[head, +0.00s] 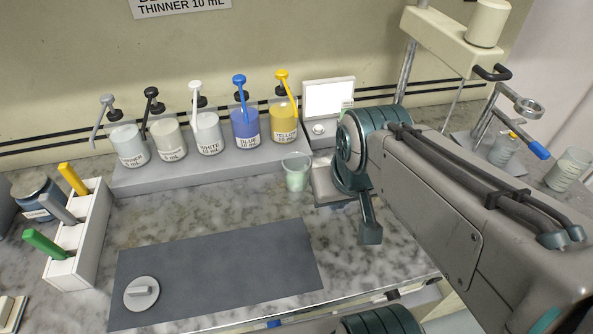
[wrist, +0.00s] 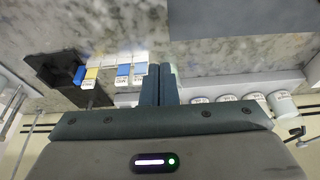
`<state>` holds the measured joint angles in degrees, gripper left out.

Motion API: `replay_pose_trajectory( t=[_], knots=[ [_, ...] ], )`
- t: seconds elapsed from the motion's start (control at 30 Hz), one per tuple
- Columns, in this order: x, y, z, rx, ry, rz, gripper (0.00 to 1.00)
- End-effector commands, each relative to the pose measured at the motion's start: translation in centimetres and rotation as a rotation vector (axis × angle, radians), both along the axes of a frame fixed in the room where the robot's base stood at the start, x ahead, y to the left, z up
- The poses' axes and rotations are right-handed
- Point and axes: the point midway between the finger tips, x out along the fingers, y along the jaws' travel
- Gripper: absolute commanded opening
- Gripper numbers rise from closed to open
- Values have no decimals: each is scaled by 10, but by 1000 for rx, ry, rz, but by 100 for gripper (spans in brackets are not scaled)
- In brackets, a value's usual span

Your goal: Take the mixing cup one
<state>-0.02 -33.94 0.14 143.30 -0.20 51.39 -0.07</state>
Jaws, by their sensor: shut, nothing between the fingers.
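A small clear cup with pale green in its lower part, likely a mixing cup (head: 296,174), stands upright on the marble counter in the head view, just left of the scale. No number on it can be read. A second clear cup (head: 567,170) with markings stands at the far right. My gripper (head: 370,236) is right of the first cup and apart from it, its fingers pointing down and toward the viewer. In the wrist view my gripper (wrist: 160,72) shows its two fingers pressed together and empty. A pale greenish sliver beside the fingers there is unclear.
Several pump bottles (head: 206,134) stand on a grey shelf behind the cup. The scale (head: 330,188) with its screen is close beside the cup. A dark mat (head: 220,268) lies in front. A white rack (head: 92,225) is at left, a press stand (head: 485,140) at right.

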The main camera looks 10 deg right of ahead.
Motion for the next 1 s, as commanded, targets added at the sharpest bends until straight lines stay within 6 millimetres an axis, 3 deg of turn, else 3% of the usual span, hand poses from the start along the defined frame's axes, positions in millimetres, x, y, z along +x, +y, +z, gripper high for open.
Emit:
replay_pose_trajectory(
  t=[0.1,0.27,0.37,0.47,0.8,1.0],
  knots=[
    [0,0,0,0,0,0,0],
    [8,1,-1,0,-1,1,44],
    [29,2,-3,0,-4,3,72],
    [62,4,-8,0,-9,7,100],
    [187,17,-45,4,-39,20,100],
    [227,23,-63,6,-53,24,100]
  ],
)
